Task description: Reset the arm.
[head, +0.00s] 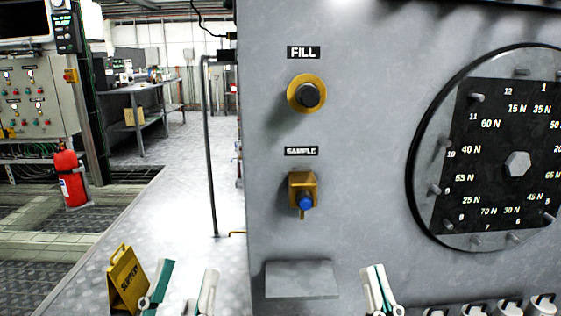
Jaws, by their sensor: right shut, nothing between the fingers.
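My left gripper (188,272) shows at the bottom of the head view, left of the grey machine. Its two fingers stand apart with nothing between them. My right gripper (375,268) is at the bottom right of centre, in front of the grey panel (370,180). Its fingertips are together and hold nothing. Both grippers point upward in the picture, and most of each arm is below the frame.
The panel carries the FILL knob (309,95), the SAMPLE valve (303,187) above a small ledge (301,279), and a round numbered dial (516,163). A yellow slippery-floor sign (125,280) stands beside my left gripper. A fire extinguisher (70,180) is farther left.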

